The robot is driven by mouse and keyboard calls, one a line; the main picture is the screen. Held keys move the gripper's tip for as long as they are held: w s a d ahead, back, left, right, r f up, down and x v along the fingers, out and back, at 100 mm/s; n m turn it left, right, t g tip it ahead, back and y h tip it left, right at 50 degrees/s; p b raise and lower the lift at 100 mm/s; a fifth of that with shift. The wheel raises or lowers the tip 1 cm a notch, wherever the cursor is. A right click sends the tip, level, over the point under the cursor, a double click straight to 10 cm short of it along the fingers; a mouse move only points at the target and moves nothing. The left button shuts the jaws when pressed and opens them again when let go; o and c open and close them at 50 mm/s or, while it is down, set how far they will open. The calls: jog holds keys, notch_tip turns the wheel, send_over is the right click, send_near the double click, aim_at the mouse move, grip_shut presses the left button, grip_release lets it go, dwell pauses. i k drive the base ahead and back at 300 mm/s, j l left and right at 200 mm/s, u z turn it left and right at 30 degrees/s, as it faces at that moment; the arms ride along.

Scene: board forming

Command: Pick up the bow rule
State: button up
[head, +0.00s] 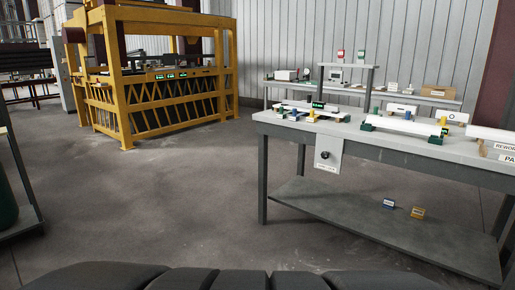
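I cannot pick out the bow rule for certain at this distance. A grey workbench (352,132) stands at the right with several small items on its top. A long white bar (401,124) lies there on dark green end blocks, and another pale long piece (492,134) is partly cut off at the right edge. A further white piece (289,105) lies near the bench's left end among small blue and yellow parts. My gripper is not in view.
A second bench (440,101) stands behind. A yellow machine frame (160,98) is at the back left. Open grey floor (170,200) lies between.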

aim_at(317, 105)
jog(key=i, duration=0.8)
jog(key=i+l, duration=0.2)
jog(key=k+j, duration=0.15)
jog(key=k, duration=0.2)
